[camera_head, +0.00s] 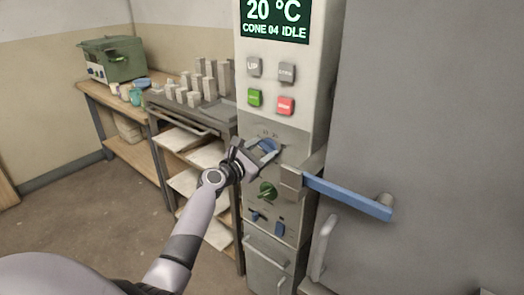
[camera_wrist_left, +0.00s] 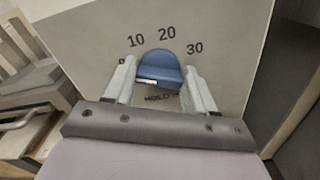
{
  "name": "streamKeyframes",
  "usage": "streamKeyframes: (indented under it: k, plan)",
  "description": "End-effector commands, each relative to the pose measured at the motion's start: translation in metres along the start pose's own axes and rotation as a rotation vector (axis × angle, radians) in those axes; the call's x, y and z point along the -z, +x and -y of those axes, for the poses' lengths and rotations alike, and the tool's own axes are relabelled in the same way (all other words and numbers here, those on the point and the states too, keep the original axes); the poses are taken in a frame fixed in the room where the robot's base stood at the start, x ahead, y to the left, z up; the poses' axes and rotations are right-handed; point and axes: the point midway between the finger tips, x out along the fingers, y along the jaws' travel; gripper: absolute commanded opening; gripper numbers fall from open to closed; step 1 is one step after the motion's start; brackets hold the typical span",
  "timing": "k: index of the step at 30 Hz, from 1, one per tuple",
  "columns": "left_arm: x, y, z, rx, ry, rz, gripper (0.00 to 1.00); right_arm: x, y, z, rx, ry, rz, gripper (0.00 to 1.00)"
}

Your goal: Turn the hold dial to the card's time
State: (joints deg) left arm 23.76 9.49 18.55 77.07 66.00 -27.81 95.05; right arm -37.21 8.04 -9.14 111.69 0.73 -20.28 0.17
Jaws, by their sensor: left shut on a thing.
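The hold dial is a blue knob (camera_head: 269,146) on the grey lower panel of the kiln controller. In the left wrist view the dial (camera_wrist_left: 158,66) sits under an arc of numbers, with 10, 20 and 30 readable and part of a HOLD label below. My left gripper (camera_head: 262,152) is shut on the dial, one finger on each side; the fingers also show in the wrist view (camera_wrist_left: 160,82). A short white mark shows low on the dial, but I cannot tell which number it indicates. I see no card with a time. My right gripper is out of view.
The controller display (camera_head: 275,20) reads 20 °C, CONE 04 IDLE, above several buttons. A blue door handle (camera_head: 348,196) juts out at right. A rack (camera_head: 172,102) of grey blocks stands at left.

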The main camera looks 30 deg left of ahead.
Motion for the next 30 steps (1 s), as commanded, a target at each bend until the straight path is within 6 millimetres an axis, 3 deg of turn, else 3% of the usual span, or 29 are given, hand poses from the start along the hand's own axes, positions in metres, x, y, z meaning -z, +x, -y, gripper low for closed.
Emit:
streamKeyframes:
  k: [11, 30]
  plan:
    - [0.002, 0.0, 0.002, 0.001, 0.139, -0.002, 0.25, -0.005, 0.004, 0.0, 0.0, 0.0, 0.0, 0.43]
    - [0.004, -0.001, 0.004, 0.002, 0.729, -0.002, 0.25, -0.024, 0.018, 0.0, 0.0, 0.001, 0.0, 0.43]
